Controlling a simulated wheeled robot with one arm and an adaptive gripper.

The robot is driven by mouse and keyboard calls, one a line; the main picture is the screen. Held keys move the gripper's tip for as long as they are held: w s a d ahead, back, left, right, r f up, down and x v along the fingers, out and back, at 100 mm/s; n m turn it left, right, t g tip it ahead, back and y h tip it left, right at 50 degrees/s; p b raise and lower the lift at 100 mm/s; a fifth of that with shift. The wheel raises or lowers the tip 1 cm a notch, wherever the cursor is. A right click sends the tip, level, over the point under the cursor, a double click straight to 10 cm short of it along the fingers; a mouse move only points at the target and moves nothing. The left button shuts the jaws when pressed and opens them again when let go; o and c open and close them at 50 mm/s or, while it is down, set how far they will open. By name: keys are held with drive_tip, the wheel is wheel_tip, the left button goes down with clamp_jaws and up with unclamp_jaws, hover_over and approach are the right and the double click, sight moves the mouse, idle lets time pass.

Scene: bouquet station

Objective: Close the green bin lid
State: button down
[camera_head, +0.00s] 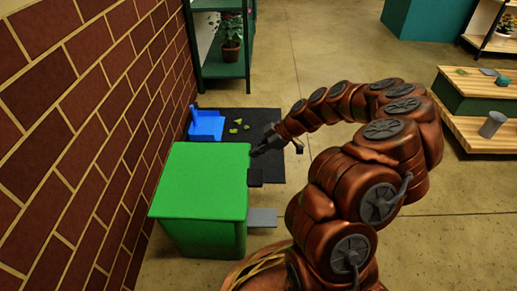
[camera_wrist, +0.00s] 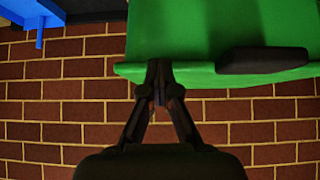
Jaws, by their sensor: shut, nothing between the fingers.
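The green bin (camera_head: 208,238) stands against the brick wall. Its green lid (camera_head: 200,178) lies flat across the top and looks down, though a small gap at the rim could not be told here. A dark handle (camera_head: 255,177) juts from the lid's right side. I cannot tell whether the fingertips touch the lid.
A grey pedal-like plate (camera_head: 262,217) sticks out low at the bin's right. Behind the bin, a blue dustpan (camera_head: 206,127) and green scraps (camera_head: 238,125) lie on a black mat (camera_head: 264,123). A brick wall (camera_head: 90,110) bounds the left.

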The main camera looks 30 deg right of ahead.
drive_tip(key=shift+s+a+f, duration=0.2)
drive_tip(key=shift+a+f, duration=0.05)
drive_tip(key=shift+f, duration=0.35)
wheel_tip(320, 180, up, 5)
drive_tip(key=s+d+f+p, duration=0.3)
drive_tip(key=s+d+p, duration=0.1)
drive_tip(key=d, duration=0.5)
drive_tip(key=s+a+r+m+g+h+p, duration=0.1)
drive_tip(key=s+a+r+p, duration=0.1)
drive_tip(key=a+r+p, duration=0.75)
drive_tip(key=s+a+r+g+p, duration=0.2)
drive_tip(key=s+a+r+p, duration=0.15)
drive_tip(key=r, duration=1.15)
drive_tip(key=s+a+r+m+g+h+p, duration=0.1)
drive_tip(key=s+a+r+p, duration=0.1)
drive_tip(key=a+r+p, duration=0.75)
drive_tip(key=s+d+r+m+g+h+p, duration=0.1)
drive_tip(key=s+r+m+p, duration=0.4)
drive_tip(key=s+r+p, duration=0.6)
drive_tip(key=s+d+r+m+g+h+p, duration=0.1)
drive_tip(key=s+r+m+h+p, duration=0.3)
drive_tip(key=s+r+p, duration=0.7)
wheel_tip(320, 180, up, 7)
drive_tip(key=shift+d+r+m+h+p, duration=0.1)
drive_tip(key=shift+d+m+h+p, duration=0.2)
drive_tip(key=shift+d+m+p, duration=0.4)
